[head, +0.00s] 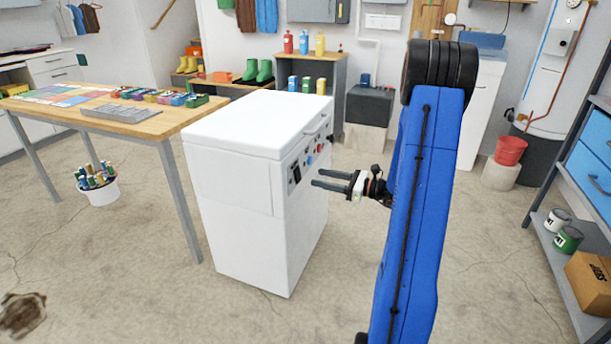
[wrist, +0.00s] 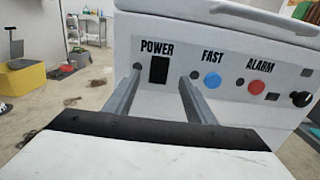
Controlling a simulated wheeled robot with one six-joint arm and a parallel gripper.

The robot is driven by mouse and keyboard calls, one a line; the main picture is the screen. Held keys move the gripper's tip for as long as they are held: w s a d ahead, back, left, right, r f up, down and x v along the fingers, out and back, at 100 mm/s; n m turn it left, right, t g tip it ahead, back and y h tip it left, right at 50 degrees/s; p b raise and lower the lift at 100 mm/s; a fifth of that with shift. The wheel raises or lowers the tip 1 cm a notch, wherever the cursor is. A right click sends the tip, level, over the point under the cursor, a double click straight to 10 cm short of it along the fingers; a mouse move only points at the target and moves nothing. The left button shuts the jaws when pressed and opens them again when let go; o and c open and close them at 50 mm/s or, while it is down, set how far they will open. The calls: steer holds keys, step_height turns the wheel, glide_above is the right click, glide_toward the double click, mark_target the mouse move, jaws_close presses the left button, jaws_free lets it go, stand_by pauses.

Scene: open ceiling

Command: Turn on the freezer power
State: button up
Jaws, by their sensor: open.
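The white chest freezer (head: 240,190) stands in the middle of the head view, its control panel facing right toward my gripper. In the wrist view the panel (wrist: 225,98) carries a black rocker switch (wrist: 159,70) under the word POWER, a blue button (wrist: 212,80) under FAST and a red button (wrist: 256,87) under ALARM. A black knob (wrist: 301,99) sits at the right. My gripper (head: 316,179) is open and empty in front of the panel, fingers pointing at it. In the wrist view the fingertips (wrist: 165,76) lie either side of the power switch. Contact with the panel cannot be told.
A wooden table (head: 150,122) with trays and small items stands left of the freezer. A bucket of rolls (head: 99,190) is on the floor below it. A grey shelf (head: 548,225) with cans is at the right. Floor in front of the freezer is clear.

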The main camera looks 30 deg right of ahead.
mark_target(298, 173)
steer(key=shift+x, duration=3.5)
